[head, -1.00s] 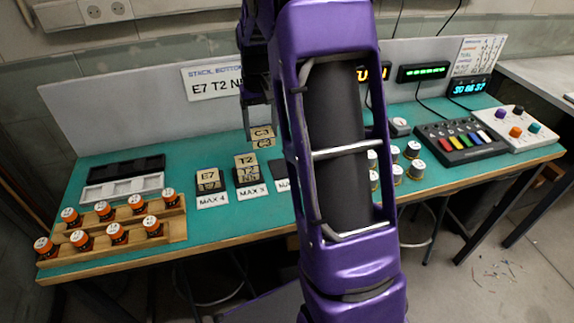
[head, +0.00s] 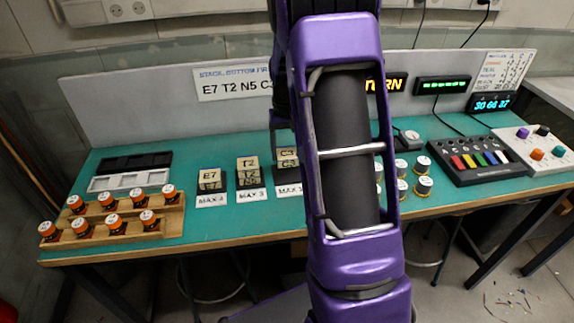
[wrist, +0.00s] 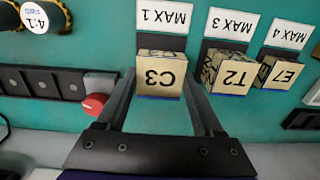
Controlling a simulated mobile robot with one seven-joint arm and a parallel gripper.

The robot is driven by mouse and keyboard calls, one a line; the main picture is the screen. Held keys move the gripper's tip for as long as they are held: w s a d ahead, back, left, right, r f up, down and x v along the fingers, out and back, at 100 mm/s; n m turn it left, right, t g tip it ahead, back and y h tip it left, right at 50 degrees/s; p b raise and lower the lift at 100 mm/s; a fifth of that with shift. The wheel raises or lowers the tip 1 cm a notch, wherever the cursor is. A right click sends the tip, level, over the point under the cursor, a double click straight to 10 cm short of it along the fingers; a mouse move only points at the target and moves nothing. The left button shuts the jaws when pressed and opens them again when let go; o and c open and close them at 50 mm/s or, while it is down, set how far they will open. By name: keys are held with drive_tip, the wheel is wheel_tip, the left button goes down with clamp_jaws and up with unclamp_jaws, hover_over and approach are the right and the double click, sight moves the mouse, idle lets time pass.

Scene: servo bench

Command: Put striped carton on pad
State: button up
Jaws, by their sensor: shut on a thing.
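No clearly striped carton shows; the blocks are tan with dark patterned sides. My gripper (wrist: 160,88) is shut on the tan block marked C3 (wrist: 160,80), with one finger on each side. In the head view this block (head: 287,155) is partly hidden by my arm. It is at the dark pad (wrist: 160,41) labelled MAX 1; I cannot tell whether it touches the pad. A T2 block (wrist: 232,73) stands at the MAX 3 pad, on top of another block in the head view. An E7 block (wrist: 280,74) stands at the MAX 4 label.
Orange-lidded jars (head: 115,224) stand on a wooden rack at left, near black and white trays (head: 116,183). White-topped jars (head: 422,188), a coloured-key panel (head: 480,160) and a knob box (head: 533,147) are at right. A sign (head: 233,83) stands behind the blocks.

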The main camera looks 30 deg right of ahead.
sight(287, 163)
drive_tip(key=shift+f, duration=2.25)
drive_tip(key=shift+f+b, duration=0.2)
drive_tip(key=shift+b, duration=0.1)
drive_tip(key=o, duration=1.5)
drive_tip(key=shift+r, duration=0.1)
wheel_tip(287, 163, up, 12)
drive_tip(key=shift+r+p, duration=0.1)
drive_tip(key=shift+p, duration=0.55)
